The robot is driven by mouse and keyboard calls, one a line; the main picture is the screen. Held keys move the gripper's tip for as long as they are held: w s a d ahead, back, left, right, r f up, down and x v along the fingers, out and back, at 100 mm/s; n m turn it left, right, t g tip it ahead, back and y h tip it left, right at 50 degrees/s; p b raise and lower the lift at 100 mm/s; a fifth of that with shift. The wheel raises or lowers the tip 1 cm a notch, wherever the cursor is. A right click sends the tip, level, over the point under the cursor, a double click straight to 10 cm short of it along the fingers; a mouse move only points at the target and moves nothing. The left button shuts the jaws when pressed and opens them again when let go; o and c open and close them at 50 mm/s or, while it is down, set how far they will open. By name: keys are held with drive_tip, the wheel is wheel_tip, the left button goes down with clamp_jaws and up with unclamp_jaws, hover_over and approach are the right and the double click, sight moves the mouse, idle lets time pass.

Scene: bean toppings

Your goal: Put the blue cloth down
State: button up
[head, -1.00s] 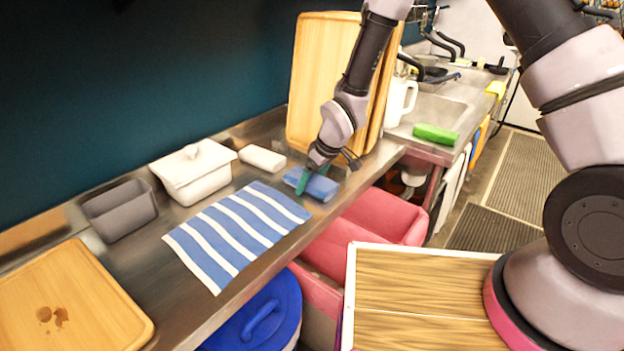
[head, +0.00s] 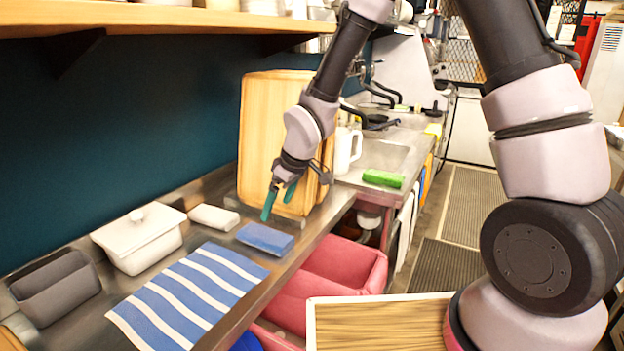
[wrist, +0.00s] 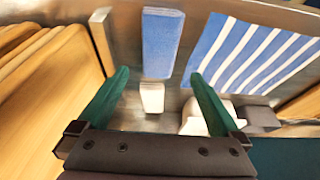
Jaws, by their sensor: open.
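The blue cloth (head: 265,239) lies as a small folded block on the metal counter, right of the striped towel. It also shows in the wrist view (wrist: 162,45), at the top, ahead of the fingers. My gripper (head: 279,203) is open and empty, with green fingers, above the counter near the cutting boards. In the wrist view, my gripper's two fingertips (wrist: 159,75) stand wide apart with nothing between them that they touch.
A blue and white striped towel (head: 190,295) lies left of the cloth. A white block (head: 214,217), a white lidded dish (head: 140,240) and a grey container (head: 57,287) stand behind. Wooden boards (head: 262,140) lean on the wall. A pink bin (head: 335,275) is below the counter edge.

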drive_tip(key=w+d+r+m+t+h, duration=0.1)
drive_tip(key=d+r+m+t+h, duration=0.15)
drive_tip(key=d+r+m, duration=1.1)
drive_tip(key=s+d+r+m+t, duration=0.2)
drive_tip(key=s+d+r, duration=1.1)
drive_tip(key=d+r, duration=0.3)
drive_tip(key=shift+s+d+r+m, duration=0.25)
drive_tip(key=shift+s+d+m, duration=0.15)
drive_tip(key=shift+d, duration=0.55)
drive_tip(key=shift+y, duration=0.25)
